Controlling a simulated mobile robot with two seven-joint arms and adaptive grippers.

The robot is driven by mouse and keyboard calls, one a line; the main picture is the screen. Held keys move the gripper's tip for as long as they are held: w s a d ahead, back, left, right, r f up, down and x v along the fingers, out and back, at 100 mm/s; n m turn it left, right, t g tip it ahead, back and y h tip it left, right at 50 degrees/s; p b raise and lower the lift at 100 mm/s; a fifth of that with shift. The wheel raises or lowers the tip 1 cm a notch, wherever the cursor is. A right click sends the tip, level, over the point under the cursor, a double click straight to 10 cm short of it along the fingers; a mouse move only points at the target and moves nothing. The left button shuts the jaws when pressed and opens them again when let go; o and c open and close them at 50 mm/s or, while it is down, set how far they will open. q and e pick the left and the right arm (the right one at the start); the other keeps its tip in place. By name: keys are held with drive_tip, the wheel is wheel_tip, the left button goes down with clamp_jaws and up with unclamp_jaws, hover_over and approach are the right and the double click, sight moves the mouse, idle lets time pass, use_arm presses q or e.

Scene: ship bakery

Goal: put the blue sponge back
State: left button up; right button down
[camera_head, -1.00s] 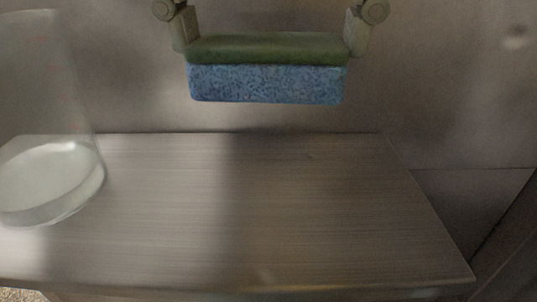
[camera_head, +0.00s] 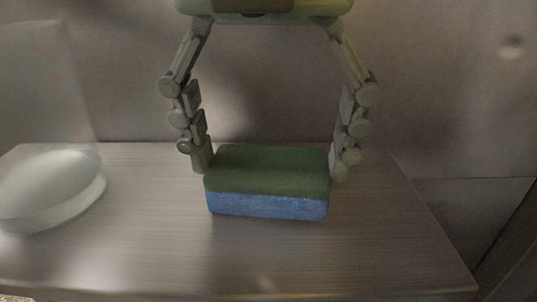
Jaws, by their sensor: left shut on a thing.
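The blue sponge (camera_head: 268,206) has a green top layer and a speckled blue lower layer. It is level, at or just above the wood-grained shelf (camera_head: 150,245), right of the shelf's middle toward the back; I cannot tell whether it touches. My left gripper (camera_head: 270,168) reaches down from the top of the head view, its two fingers shut on the sponge's left and right ends. My right gripper is not in view.
A clear container (camera_head: 55,200) with a pale bottom stands on the shelf's left end, apart from the sponge. A grey wall (camera_head: 435,90) rises behind the shelf. The shelf's front and right parts are bare.

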sight(260, 172)
use_arm(q)
drive_tip(key=shift+s+f, duration=0.1)
drive_tip(key=shift+f, duration=0.35)
drive_tip(key=shift+c, duration=0.3)
drive_tip(key=o, duration=1.1)
drive_tip(key=shift+c, duration=0.2)
drive_tip(key=shift+s+a+r, duration=0.1)
drive_tip(key=shift+r, duration=1.15)
drive_tip(key=shift+s+a+r, duration=0.1)
drive_tip(key=shift+s+r, duration=0.05)
drive_tip(key=shift+r, duration=1.1)
drive_tip(key=shift+s+a+r, duration=0.1)
drive_tip(key=shift+r, duration=1.15)
